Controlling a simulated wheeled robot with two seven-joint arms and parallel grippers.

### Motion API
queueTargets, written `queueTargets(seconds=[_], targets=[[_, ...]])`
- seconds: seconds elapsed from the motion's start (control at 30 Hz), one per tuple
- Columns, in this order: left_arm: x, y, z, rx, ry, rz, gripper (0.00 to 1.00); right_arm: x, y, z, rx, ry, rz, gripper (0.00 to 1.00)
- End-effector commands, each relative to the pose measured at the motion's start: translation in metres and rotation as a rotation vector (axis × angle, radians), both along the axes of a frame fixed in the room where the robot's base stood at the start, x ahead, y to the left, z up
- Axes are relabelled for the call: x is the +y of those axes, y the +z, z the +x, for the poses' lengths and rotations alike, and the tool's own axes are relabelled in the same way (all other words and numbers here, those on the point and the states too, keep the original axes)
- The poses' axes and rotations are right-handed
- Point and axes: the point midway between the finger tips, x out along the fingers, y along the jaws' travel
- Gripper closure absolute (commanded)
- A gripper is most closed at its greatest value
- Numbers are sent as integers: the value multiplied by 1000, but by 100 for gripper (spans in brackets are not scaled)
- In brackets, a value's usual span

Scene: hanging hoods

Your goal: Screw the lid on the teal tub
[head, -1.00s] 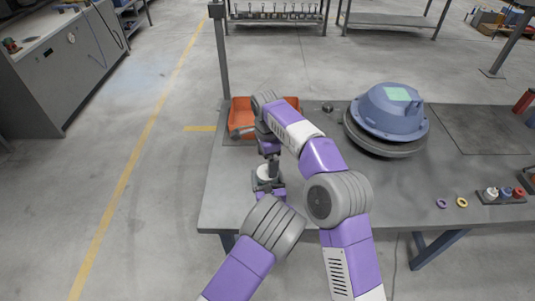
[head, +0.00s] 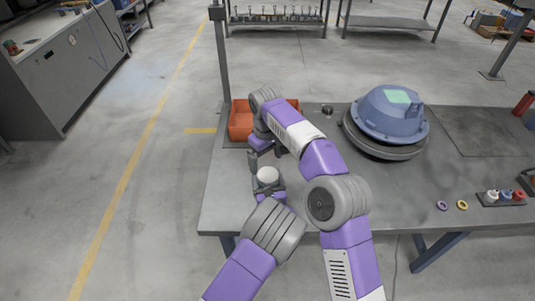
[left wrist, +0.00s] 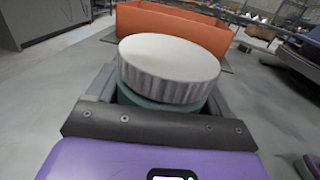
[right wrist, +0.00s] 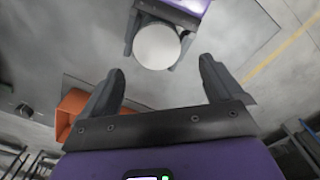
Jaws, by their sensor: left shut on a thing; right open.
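The teal tub (left wrist: 150,102) stands between the fingers of my left gripper (left wrist: 163,95), which is shut on it. The ribbed white lid (left wrist: 170,58) sits on top of the tub and hides its mouth; I cannot tell how tightly it is screwed on. The lid also shows in the head view (head: 267,174) near the table's left end, and from above in the right wrist view (right wrist: 157,46). My right gripper (right wrist: 160,72) is open and empty, apart from the lid. In the head view it is just behind and left of the lid.
An orange bin (head: 240,122) stands behind the tub. A blue domed housing (head: 393,110) sits on a grey disc at the table's middle. Two small rings (head: 461,202) and a tray of small bottles (head: 500,198) lie to the right. The table's front middle is clear.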

Motion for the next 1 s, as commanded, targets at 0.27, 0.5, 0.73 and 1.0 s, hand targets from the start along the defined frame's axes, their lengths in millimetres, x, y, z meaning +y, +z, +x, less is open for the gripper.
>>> queueTargets(seconds=[0.27, 0.5, 0.73, 1.0], targets=[[-2, 0, -1, 2, -4, -1, 100, 0, 3, 0, 4, 538, 0, 6], [-1, 0, 0, 2, -2, -1, 100, -1, 6, 1, 4, 1005, 0, 6], [0, 0, 0, 1, 0, -1, 100, -2, 10, 1, 4, 1453, 0, 6], [1, 0, 0, 1, 1, -1, 100, -3, 13, 1, 4, 1973, 0, 6]])
